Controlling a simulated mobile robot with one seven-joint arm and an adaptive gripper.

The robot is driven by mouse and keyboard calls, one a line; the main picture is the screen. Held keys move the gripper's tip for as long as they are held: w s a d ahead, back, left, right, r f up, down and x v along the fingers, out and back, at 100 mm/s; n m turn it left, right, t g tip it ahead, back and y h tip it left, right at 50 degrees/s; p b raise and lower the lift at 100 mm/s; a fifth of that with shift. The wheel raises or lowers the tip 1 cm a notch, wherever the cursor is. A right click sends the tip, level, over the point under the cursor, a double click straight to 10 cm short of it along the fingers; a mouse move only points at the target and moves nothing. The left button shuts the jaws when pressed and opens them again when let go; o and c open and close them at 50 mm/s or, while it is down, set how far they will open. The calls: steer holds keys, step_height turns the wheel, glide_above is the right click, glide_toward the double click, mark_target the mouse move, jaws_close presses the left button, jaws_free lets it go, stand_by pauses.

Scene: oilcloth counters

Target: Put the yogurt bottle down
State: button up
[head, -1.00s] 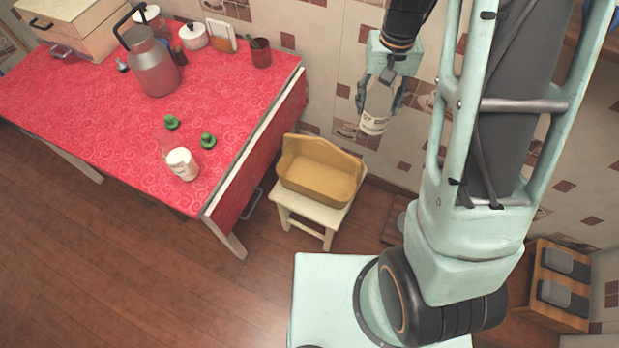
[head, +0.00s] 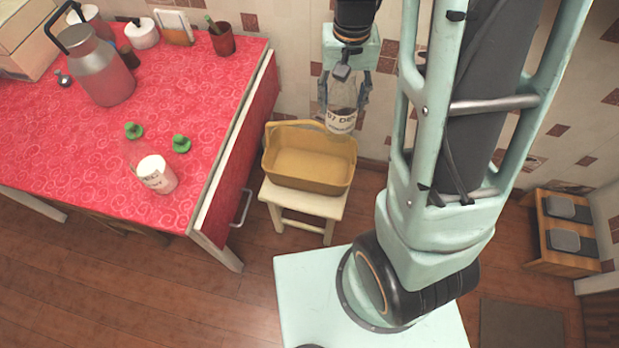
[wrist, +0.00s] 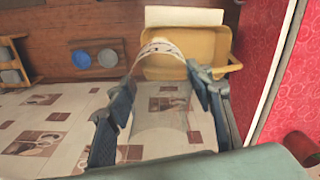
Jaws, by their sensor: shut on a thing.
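My gripper (head: 343,92) is shut on a clear yogurt bottle (head: 341,121) with a white printed label. In the head view it holds the bottle in the air near the tiled wall, over the far right edge of a yellow tub (head: 308,184). In the wrist view the bottle (wrist: 163,122) sits between the two fingers (wrist: 163,100), and its labelled end overlaps the tub (wrist: 180,62). The tub looks empty where I can see inside it. It stands on a small cream stool (head: 306,207).
A red-covered table (head: 60,150) stands left of the stool. On it are a second white-labelled bottle (head: 156,174), two green pieces (head: 181,144), a metal can (head: 100,75), a white pot (head: 142,33) and a red cup (head: 221,40). A wooden rack (head: 563,232) stands at right.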

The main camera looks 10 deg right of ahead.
steer(key=s+d+f+m+b, duration=0.1)
steer(key=s+f+b, duration=0.3)
steer(key=f+b, duration=0.4)
steer(key=s+d+f+m+b, duration=0.1)
steer(key=s+f+m+b, duration=0.1)
steer(key=s+f+b, duration=0.4)
steer(key=w+a+f+b, duration=0.3)
steer(key=w+f+b, duration=0.1)
steer(key=w+f, duration=0.3)
steer(key=w+a+f+b, duration=0.3)
steer(key=w+f+b, duration=0.1)
steer(key=w+f, duration=0.3)
steer(key=shift+w, duration=0.5)
